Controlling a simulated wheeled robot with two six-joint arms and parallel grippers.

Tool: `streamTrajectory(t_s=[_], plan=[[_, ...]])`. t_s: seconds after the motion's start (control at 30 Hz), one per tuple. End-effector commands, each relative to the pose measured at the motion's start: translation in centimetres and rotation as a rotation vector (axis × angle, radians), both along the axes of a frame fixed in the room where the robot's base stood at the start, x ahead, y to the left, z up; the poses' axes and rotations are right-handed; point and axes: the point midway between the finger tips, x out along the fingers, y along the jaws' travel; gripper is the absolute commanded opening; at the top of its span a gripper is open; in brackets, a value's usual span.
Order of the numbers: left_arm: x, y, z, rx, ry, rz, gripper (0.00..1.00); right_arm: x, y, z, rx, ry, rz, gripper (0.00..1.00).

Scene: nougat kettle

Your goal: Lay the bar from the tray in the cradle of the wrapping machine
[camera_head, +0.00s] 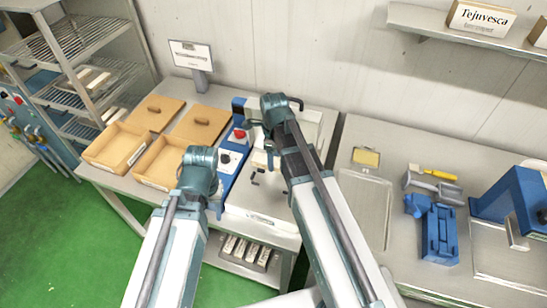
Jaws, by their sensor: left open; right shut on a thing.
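My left gripper (216,207) is open at the front left of the blue-and-white machine (262,212), mostly hidden behind its own wrist. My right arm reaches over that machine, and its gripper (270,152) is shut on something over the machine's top. My arm and wrist hide what it holds, so I cannot tell whether it is the bar. Small black parts stand on the machine's white top; I cannot make out a cradle there. A flat grey tray (363,208) lies on the right-hand table and looks empty.
Two open tan boxes (113,147) and two tan lids (201,122) lie on the left. A blue holder (440,232), scoop (436,188) and blue device (515,205) stand on the right. Several pale bars (243,251) lie on a shelf below. A wire rack (75,60) stands far left.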

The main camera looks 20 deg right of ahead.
Motion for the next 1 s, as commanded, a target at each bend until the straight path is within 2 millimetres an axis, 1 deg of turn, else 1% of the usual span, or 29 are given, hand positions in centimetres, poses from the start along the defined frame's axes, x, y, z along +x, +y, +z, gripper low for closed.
streamTrajectory(t_s=[0.03,0.17,0.6,0.8,1.0], plan=[[0.0,0.0,-0.7,0.000,0.000,-0.001,0.50,0.0,0.0,-0.7,0.000,0.000,0.000,0.00],[0.0,0.0,-2.0,0.001,0.000,-0.004,0.50,0.0,0.0,-2.0,0.000,0.000,0.000,0.00],[0.0,0.0,-6.9,0.002,0.000,-0.007,0.50,0.0,0.0,-6.9,0.000,0.000,0.000,0.00],[0.0,0.0,-8.1,0.002,0.000,-0.006,0.50,0.0,0.0,-8.1,0.000,0.000,0.000,0.00],[0.0,0.0,-8.0,0.002,0.000,-0.006,0.50,0.0,0.0,-8.0,0.000,0.000,0.000,0.00]])
